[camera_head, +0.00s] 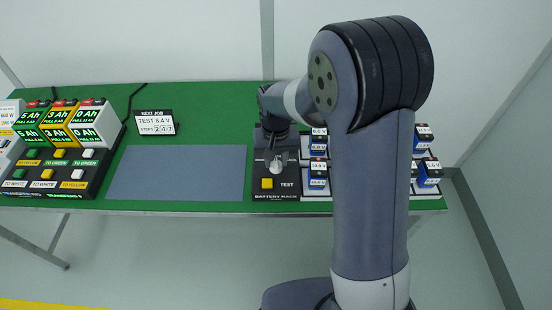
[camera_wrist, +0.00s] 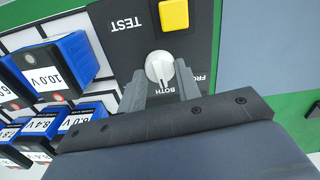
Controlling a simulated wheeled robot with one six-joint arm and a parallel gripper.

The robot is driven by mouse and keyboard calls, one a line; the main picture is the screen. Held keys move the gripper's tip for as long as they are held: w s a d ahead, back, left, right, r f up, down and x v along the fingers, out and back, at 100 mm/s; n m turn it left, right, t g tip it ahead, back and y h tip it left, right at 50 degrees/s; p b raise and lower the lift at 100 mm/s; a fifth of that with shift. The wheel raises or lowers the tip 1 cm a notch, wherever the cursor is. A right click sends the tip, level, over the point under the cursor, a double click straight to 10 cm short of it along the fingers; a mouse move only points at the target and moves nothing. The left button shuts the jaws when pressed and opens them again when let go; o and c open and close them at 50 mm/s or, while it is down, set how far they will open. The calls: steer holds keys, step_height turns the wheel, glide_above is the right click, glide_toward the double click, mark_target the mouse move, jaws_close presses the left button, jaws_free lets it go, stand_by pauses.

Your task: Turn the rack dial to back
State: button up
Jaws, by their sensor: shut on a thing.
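The rack dial (camera_wrist: 158,66) is a round pale knob on the dark battery rack panel (camera_wrist: 133,48). In the wrist view the labels BOTH and FRONT, partly cut off, show beside it; its ridge seems to point roughly toward BOTH. No BACK label is visible. My gripper (camera_wrist: 160,76) has one finger on each side of the dial and is shut on it. In the head view my gripper (camera_head: 274,142) is over the rear of the battery rack panel (camera_head: 259,166), with the dial partly hidden beneath it.
A yellow TEST button (camera_wrist: 174,14) is close to the dial. Blue batteries (camera_wrist: 69,58) stand in white trays beside the panel. A job sign (camera_head: 154,122) reads TEST 6.4 V. A grey mat (camera_head: 178,173) lies clear left of the rack.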

mark_target(276, 162)
steer(key=m, duration=0.5)
steer(key=shift+m, duration=0.3)
steer(key=m, duration=0.5)
steer(key=shift+m+b, duration=0.3)
steer(key=shift+b, duration=0.05)
steer(key=o, duration=1)
step_height(276, 162, up, 11)
steer(key=shift+f, duration=0.1)
steer(key=shift+f, duration=0.1)
step_height(276, 162, down, 11)
steer(key=shift+r, duration=0.15)
stand_by(0.5)
